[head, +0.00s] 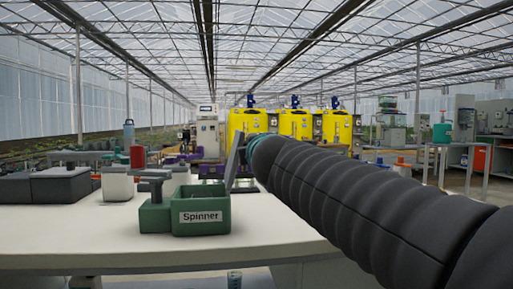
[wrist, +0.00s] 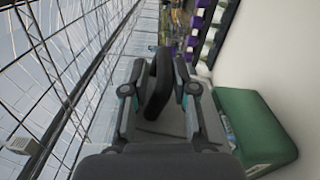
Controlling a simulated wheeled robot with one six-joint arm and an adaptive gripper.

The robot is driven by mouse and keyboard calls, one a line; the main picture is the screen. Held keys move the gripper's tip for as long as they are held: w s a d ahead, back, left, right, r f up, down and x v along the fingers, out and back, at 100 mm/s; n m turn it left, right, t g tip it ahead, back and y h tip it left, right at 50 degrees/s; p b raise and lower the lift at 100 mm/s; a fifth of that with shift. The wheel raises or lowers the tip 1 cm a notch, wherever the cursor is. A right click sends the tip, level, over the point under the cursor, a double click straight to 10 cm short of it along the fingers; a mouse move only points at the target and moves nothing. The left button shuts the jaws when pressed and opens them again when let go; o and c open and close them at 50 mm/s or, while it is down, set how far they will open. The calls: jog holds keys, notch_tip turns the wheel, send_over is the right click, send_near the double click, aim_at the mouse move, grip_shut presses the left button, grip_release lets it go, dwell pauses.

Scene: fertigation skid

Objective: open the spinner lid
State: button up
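The spinner is a green box (head: 201,222) with a white "Spinner" label, on the near bench. Its grey lid (head: 232,163) stands raised and steeply tilted at the box's right side. The green box also shows at the right of the wrist view (wrist: 252,128). My gripper (head: 250,152) is just right of the raised lid, partly hidden by my arm. In the wrist view, my gripper's fingers (wrist: 159,82) are apart on either side of a dark bar (wrist: 157,88), seemingly the lid's handle. Small gaps seem to show beside the bar; firm contact is not visible.
A smaller green box (head: 154,216) with a grey top adjoins the spinner on the left. The white bench (head: 90,235) is clear in front. Yellow tanks (head: 294,124) stand far behind.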

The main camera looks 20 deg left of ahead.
jog(key=v, duration=1)
jog(key=shift+s, duration=0.2)
jog(key=shift+d+f, duration=0.1)
jog(key=shift+d, duration=0.05)
jog(key=s+d+f+m+g+h+p, duration=0.1)
jog(key=d+f+m+g+h, duration=0.25)
jog(key=d+f+m, duration=0.55)
jog(key=s+d+f+m+g+h+p, duration=0.15)
jog(key=d+f+m+h, duration=0.35)
jog(key=f, duration=0.7)
jog(key=s+d+f+m+g+p, duration=0.2)
jog(key=s+d+f+m+g, duration=0.15)
jog(key=s+d+f, duration=0.35)
jog(key=s+d+f+m+g+p, duration=0.25)
jog(key=s+d+m, duration=0.25)
jog(key=d, duration=0.5)
jog(key=s+d+r+m+t+h+p, duration=0.1)
jog(key=s+d+m+p, duration=0.1)
jog(key=d+m, duration=0.2)
jog(key=d, duration=0.2)
jog(key=shift+s+d+r+t, duration=0.2)
jog(key=shift+d+r+t, duration=0.1)
jog(key=shift+r, duration=0.05)
